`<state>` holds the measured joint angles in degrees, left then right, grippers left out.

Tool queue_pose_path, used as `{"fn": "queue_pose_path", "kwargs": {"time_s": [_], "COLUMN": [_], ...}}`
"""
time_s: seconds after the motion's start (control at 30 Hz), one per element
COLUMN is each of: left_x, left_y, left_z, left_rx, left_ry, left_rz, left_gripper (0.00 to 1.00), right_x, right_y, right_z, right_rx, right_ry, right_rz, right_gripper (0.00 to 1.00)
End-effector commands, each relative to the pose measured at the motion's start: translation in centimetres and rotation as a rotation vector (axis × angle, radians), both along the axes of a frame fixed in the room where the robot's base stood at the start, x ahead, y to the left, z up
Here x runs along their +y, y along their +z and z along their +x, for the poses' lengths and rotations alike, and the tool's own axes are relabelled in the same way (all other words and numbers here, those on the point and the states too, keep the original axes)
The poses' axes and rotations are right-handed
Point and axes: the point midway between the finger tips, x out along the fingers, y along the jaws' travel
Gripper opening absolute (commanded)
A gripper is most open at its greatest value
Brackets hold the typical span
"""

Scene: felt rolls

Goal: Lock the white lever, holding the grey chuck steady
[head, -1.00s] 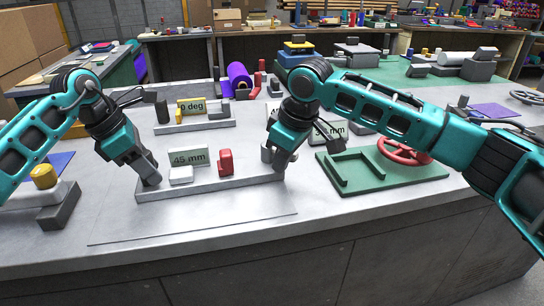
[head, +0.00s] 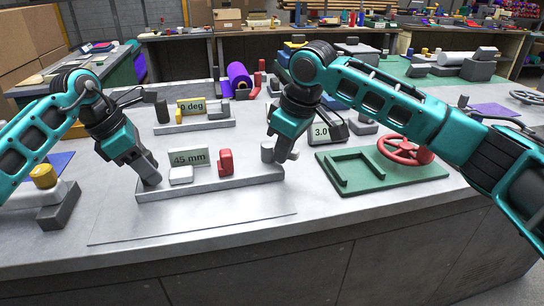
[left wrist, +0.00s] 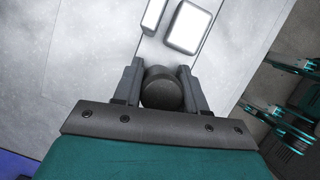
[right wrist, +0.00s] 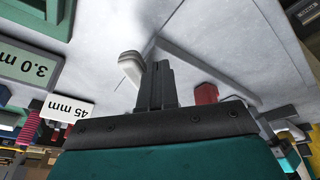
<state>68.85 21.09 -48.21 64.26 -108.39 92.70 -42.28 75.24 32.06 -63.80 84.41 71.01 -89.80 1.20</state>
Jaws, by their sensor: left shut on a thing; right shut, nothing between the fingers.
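The dark grey chuck (left wrist: 162,88) is a round piece at the left end of the long grey base (head: 215,183). My left gripper (head: 150,180) is shut around it; in the head view the fingers mostly hide it. A low white block (head: 181,175), the only plainly white part on the base, also shows in the left wrist view (left wrist: 188,27); I cannot tell its lever shape. My right gripper (head: 286,157) is shut and empty at the base's right end. Beside its fingertips stands a light grey post (head: 267,152), which also shows in the right wrist view (right wrist: 130,65); contact is unclear.
A green plate (head: 380,180) with a red handwheel (head: 404,150) lies to the right. The bench front is clear.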

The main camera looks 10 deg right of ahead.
Motion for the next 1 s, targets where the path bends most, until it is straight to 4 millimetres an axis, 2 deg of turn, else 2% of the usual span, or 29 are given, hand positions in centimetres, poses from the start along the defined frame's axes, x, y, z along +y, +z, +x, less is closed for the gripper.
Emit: {"fn": "queue_pose_path", "kwargs": {"time_s": [0.37, 0.7, 1.0], "left_x": [0.0, 0.0, 0.0], "left_y": [-0.2, -0.2, -0.2], "left_z": [0.0, 0.0, 0.0], "left_rx": [0.004, 0.004, 0.003], "left_ry": [0.001, 0.002, 0.001], "left_rz": [0.003, 0.002, 0.002], "left_gripper": [0.0, 0.0, 0.0], "right_x": [0.1, 0.9, 0.9], "right_y": [1.4, 4.2, 4.5], "right_z": [0.0, -0.4, -0.5], "right_rx": [-0.001, -0.002, -0.001], "right_ry": [0.001, 0.001, 0.0], "right_rz": [0.0, 0.001, 0.001], "right_gripper": [0.0, 0.0, 0.0]}}
